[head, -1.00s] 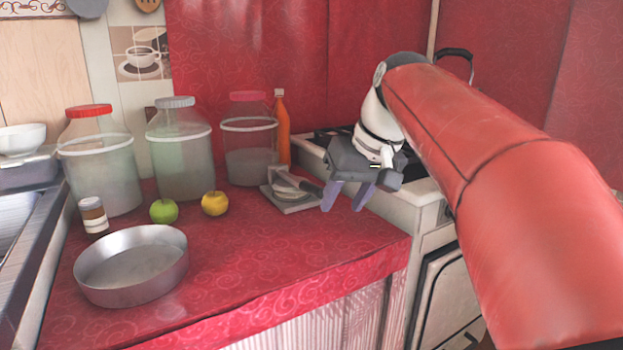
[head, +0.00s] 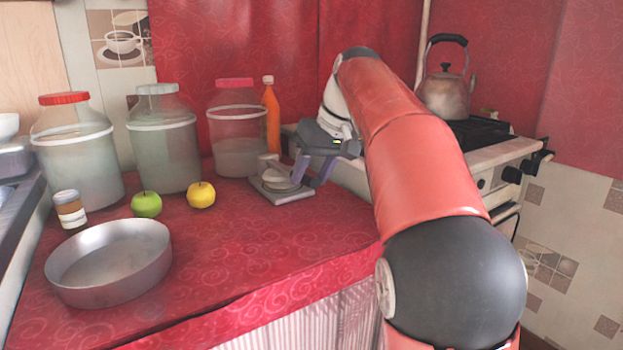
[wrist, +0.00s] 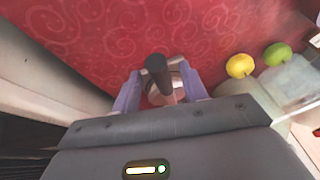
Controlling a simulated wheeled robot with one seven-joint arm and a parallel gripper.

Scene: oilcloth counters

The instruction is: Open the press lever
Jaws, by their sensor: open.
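The press (head: 284,194) stands near the right end of the red counter, with a pale base plate and round pale parts. In the wrist view its dark lever handle (wrist: 156,68) shows between my two purple fingers, with pale press parts (wrist: 170,92) behind it. My gripper (head: 309,172) is open at the right side of the press, with a finger on each side of the handle. I cannot tell whether either finger touches it. In the head view the fingers and gripper body largely hide the lever, so its angle is unclear.
The stove with a kettle (head: 445,97) is at right.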

